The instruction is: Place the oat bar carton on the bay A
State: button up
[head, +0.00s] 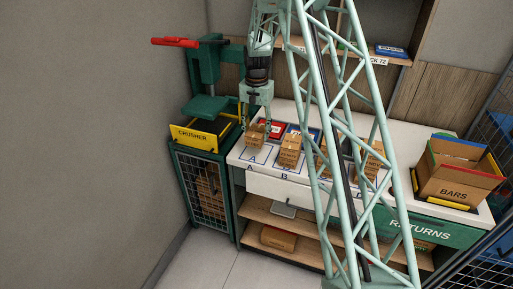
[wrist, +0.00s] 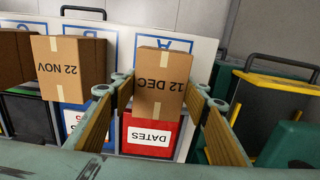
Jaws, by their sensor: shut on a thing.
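My gripper (head: 257,122) points down at the left end of the white counter, shut on a small brown carton (head: 255,133). In the wrist view this carton (wrist: 162,82) sits between the two fingers and reads "12 DEC"; no product name is legible, so I cannot tell if it is the oat bar carton. Bay A (head: 252,156) is a blue outline with an "A" at the counter's left end. The carton is over its rear part; I cannot tell whether it touches the counter. A second carton (head: 289,150) stands at bay B; it reads "22 NOV" in the wrist view (wrist: 70,68).
More cartons (head: 372,160) stand farther right, partly behind my lattice arm. A red "DATES" bin (wrist: 152,135) is close by the held carton. The green crusher with its yellow sign (head: 194,136) stands left. An open "BARS" box (head: 458,175) is at the right end.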

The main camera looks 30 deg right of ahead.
aim_at(257, 130)
jog(key=shift+f, duration=1.3)
jog(key=shift+f, duration=0.1)
jog(key=shift+f, duration=1.9)
jog(key=shift+f, duration=0.15)
jog(key=o, duration=1)
jog(key=shift+c, duration=0.2)
notch_tip(257, 130, up, 11)
jog(key=shift+f, duration=0.15)
jog(key=shift+r, duration=0.8)
